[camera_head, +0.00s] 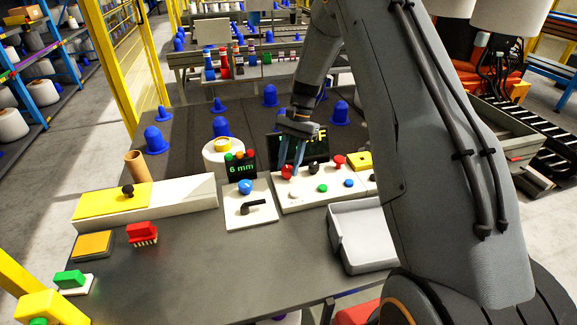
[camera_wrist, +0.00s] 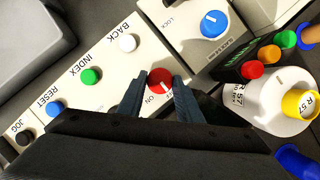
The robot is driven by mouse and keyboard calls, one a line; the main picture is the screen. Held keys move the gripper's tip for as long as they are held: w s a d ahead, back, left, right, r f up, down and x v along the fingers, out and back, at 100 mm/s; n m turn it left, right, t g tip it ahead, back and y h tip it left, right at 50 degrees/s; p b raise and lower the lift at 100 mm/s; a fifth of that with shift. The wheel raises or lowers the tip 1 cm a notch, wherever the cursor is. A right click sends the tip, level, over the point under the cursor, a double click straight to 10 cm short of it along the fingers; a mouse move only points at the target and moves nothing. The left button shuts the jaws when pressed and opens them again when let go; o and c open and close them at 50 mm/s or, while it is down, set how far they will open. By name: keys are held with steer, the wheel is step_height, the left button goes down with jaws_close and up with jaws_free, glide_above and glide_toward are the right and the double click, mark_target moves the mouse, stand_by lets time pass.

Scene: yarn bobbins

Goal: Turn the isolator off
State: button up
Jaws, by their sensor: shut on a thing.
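The isolator is a red rotary knob (camera_wrist: 159,80) on a white control panel (camera_wrist: 113,65), with an "ON" label beside it in the wrist view. A pale pointer line shows on its face. My gripper (camera_wrist: 160,84) has one blue-grey finger on each side of the knob and is shut on it. In the head view my gripper (camera_head: 288,168) reaches down to the same red knob (camera_head: 287,173) at the panel's left end. A dark screen (camera_head: 312,146) behind it shows a yellow "F"; the rest of its text is hidden by my gripper.
White, green (camera_wrist: 90,76) and blue buttons line the panel. A blue knob (camera_wrist: 213,24) sits on a neighbouring box marked "LOCK". A white bobbin (camera_wrist: 258,95), a 6 mm display (camera_head: 240,168) and a grey bin (camera_head: 362,236) stand close by. The table's front middle is clear.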

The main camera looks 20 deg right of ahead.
steer(key=shift+n, duration=0.4)
steer(key=o, duration=1)
steer(key=b+v, duration=0.2)
steer(key=v, duration=0.6)
steer(key=shift+w+a, duration=0.1)
